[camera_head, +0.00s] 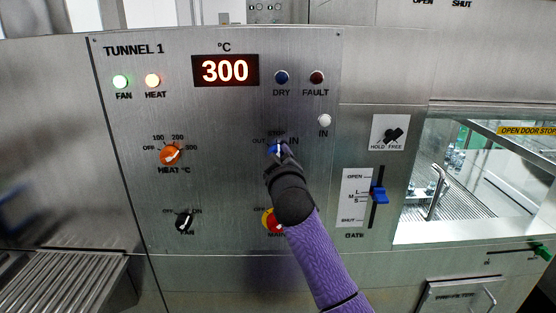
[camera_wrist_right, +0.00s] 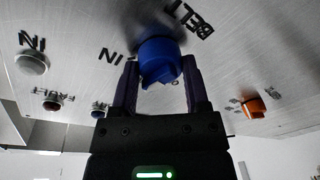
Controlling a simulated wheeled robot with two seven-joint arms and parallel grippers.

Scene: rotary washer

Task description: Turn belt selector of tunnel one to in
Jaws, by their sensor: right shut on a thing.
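The belt selector is a blue knob (camera_head: 275,149) on the steel Tunnel 1 panel, with OUT to its left and IN to its right. In the head view my right gripper (camera_head: 281,153) covers most of it. In the right wrist view the blue knob (camera_wrist_right: 160,60) sits between the two dark fingers of my right gripper (camera_wrist_right: 154,88), which is shut on it. The wrist view shows the BELT and IN lettering beside the knob. A small pale mark shows on the knob in the head view, but I cannot tell exactly where it points. My left gripper is not in view.
An orange heat knob (camera_head: 171,154), a black fan knob (camera_head: 184,221) and a red-and-yellow main switch (camera_head: 271,221), partly behind my right arm, share the panel. A blue gate lever (camera_head: 379,195) sticks out at the right. The white IN lamp (camera_head: 324,121) looks unlit.

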